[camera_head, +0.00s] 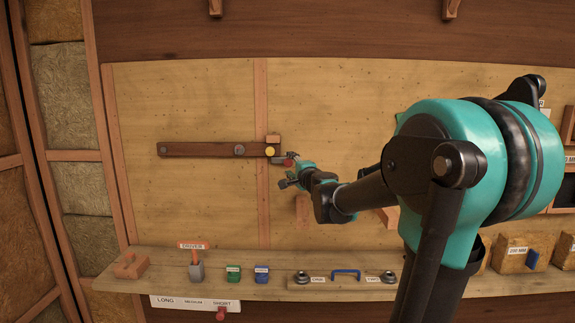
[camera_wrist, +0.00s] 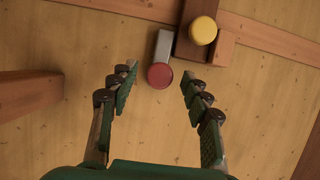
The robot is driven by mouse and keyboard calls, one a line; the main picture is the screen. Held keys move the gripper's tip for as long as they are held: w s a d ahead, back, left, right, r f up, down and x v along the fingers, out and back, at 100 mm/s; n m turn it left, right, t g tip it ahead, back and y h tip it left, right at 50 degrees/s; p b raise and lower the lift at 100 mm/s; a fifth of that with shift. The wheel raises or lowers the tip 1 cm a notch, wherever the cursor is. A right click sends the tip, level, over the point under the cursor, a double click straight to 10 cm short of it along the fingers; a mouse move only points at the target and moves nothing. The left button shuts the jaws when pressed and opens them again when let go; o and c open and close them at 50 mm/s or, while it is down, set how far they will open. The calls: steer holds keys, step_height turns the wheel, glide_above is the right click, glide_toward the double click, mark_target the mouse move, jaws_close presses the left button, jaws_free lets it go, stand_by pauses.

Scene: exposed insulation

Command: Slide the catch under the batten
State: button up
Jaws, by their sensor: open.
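The batten (camera_head: 205,149) is a dark brown bar lying level across the insulation panel, with a yellow knob (camera_head: 270,151) at its right end. In the wrist view its end (camera_wrist: 187,45) and the yellow knob (camera_wrist: 203,30) show at top right. The catch is a grey bar (camera_wrist: 163,46) with a red knob (camera_wrist: 160,76), beside the batten's end; it also shows small in the head view (camera_head: 289,161). My gripper (camera_wrist: 159,76) is open, its fingers either side of the red knob with gaps. I cannot tell whether the catch's far end goes beneath the batten.
A shelf (camera_head: 180,284) runs below, holding a driver (camera_head: 196,262), green (camera_head: 233,273) and blue (camera_head: 262,273) blocks and a blue handle (camera_head: 346,272). A wooden peg (camera_head: 303,211) sticks out below my gripper and shows at left in the wrist view (camera_wrist: 30,95).

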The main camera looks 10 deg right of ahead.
steer(key=v, duration=0.9)
steer(key=s+a+f+n+g+y, duration=0.1)
steer(key=s+a+f+n+g, duration=0.2)
steer(key=f, duration=0.4)
steer(key=s+a+f+n+g, duration=0.1)
steer(key=s+f+n+g, duration=0.1)
steer(key=s+f+n, duration=0.4)
steer(key=s+a+f+n+g+y, duration=0.1)
steer(key=s+a+f+n+g, duration=0.15)
steer(key=f, duration=0.55)
steer(key=s+d+f+n+g+h, duration=0.1)
steer(key=s+d+f+g+h, duration=0.1)
steer(key=s+d+f, duration=0.3)
steer(key=s+d+f+n+g+h, duration=0.2)
steer(key=s+d+f, duration=0.4)
steer(key=s+f, duration=0.4)
steer(key=s+g+h, duration=0.1)
steer(key=h, duration=0.1)
steer(key=shift+d+f+g+h, duration=0.2)
steer(key=shift+f+g+h, duration=0.05)
steer(key=shift+g+h, duration=0.1)
